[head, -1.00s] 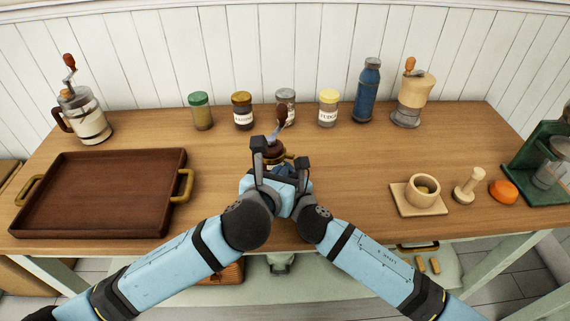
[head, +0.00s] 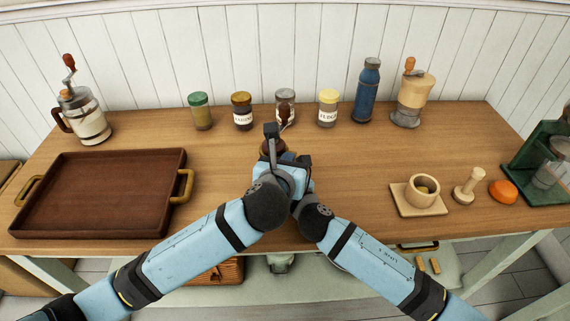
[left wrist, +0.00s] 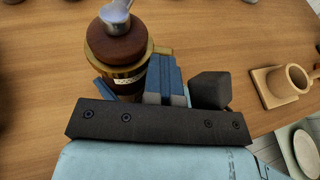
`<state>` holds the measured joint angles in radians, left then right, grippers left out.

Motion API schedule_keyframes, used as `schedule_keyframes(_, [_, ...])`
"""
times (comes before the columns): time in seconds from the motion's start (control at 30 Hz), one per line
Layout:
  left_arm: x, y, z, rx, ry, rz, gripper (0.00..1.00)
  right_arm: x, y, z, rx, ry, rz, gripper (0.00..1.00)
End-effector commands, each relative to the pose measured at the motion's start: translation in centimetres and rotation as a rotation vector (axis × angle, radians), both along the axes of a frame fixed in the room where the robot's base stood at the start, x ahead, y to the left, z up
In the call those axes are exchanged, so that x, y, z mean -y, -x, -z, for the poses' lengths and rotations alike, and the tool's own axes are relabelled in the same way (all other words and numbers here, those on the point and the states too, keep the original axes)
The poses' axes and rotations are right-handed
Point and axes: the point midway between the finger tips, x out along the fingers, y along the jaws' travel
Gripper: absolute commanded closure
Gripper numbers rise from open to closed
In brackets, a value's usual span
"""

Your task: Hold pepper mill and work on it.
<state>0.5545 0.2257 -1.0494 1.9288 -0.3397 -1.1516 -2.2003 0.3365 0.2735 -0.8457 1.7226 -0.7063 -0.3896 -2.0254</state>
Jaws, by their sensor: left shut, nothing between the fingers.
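The pepper mill stands upright mid-table in the head view, mostly hidden behind my grippers.
A brown tray (head: 105,193) lies left, with a jug-like grinder (head: 84,116) behind it. Several jars (head: 242,111), a blue bottle (head: 367,90) and a wooden grinder (head: 412,98) line the back. A mortar (head: 422,193), pestle (head: 468,187) and orange object (head: 503,191) sit right.

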Motion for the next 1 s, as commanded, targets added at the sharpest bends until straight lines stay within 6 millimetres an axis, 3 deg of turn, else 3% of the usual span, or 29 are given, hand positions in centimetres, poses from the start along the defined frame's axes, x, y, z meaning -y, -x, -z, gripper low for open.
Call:
schedule_keyframes(0.1, [-0.2, -0.4, 0.0, 0.001, -0.002, -0.008, 1.0, -0.9, 0.8, 0.1, 0.007, 0.006, -0.019, 0.8])
schedule_keyframes(0.67, [-1.9, 0.3, 0.1, 0.001, -0.006, -0.015, 1.0, -0.7, 0.7, 0.0, 0.006, 0.003, -0.017, 0.79])
schedule_keyframes(0.83, [-2.4, 2.1, 0.1, 0.001, -0.006, -0.011, 1.0, -0.5, 0.5, 0.0, 0.004, 0.003, -0.011, 0.79])
schedule_keyframes(1.0, [-3.1, 5.8, -0.6, 0.002, 0.001, -0.001, 1.0, -0.5, 0.5, 0.0, 0.004, 0.002, -0.011, 0.8])
